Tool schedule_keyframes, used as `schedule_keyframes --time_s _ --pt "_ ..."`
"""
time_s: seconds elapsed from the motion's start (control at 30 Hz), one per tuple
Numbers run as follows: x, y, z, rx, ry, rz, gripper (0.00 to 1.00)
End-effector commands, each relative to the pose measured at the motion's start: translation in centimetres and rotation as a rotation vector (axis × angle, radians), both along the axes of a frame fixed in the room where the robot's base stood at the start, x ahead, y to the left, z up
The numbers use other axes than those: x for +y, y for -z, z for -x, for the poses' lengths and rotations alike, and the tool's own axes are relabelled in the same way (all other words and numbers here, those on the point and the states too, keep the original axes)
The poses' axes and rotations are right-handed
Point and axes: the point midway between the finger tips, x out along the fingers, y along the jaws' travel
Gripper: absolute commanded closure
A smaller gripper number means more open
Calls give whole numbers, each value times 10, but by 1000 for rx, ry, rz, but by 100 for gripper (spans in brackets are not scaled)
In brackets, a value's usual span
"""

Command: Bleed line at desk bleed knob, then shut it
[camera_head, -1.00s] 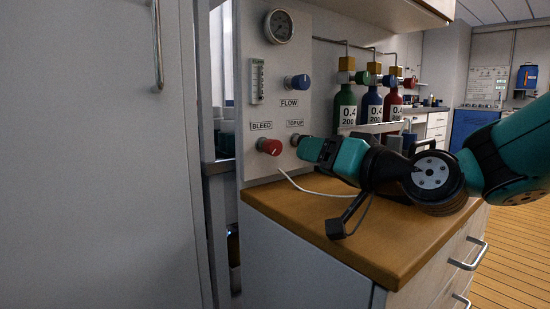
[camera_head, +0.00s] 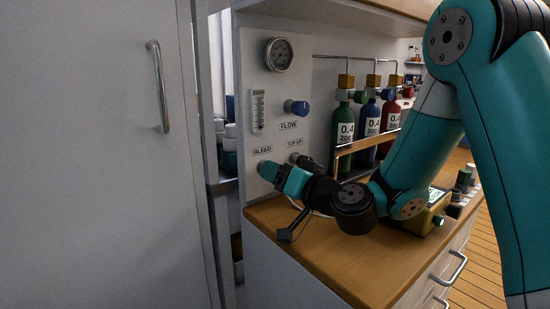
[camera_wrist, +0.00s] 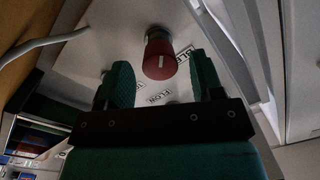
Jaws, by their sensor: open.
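The red bleed knob (camera_wrist: 158,58), with a white line on its face, shows in the wrist view. My open green gripper fingers stand on either side in that picture, with a gap to each; whether the knob is fully between the tips is unclear. In the head view my gripper (camera_head: 268,172) is at the panel, below the BLEED label (camera_head: 262,150), and hides the knob. The fill panel (camera_head: 258,200) is pale grey. Its round gauge (camera_head: 280,54) is at the top, and a sight tube (camera_head: 258,110) is below it.
A blue FLOW knob (camera_head: 297,107) sits above the gripper. Green (camera_head: 345,130), blue and red bottles stand behind a rail on the right. A yellow device (camera_head: 425,220) is on the wooden desk top (camera_head: 330,260). A tall grey door (camera_head: 90,150) stands at left.

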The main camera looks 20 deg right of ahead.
Motion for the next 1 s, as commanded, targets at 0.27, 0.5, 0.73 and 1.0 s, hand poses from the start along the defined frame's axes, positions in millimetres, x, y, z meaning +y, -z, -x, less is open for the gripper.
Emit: schedule_keyframes --time_s 0.27,0.5,0.73,1.0 --pt "7 0 -16 -1 -2 -1 40" --pt "7 0 -16 -1 0 -1 46" --pt "7 0 -16 -1 0 -1 89" --pt "6 1 -16 9 0 -29 89"
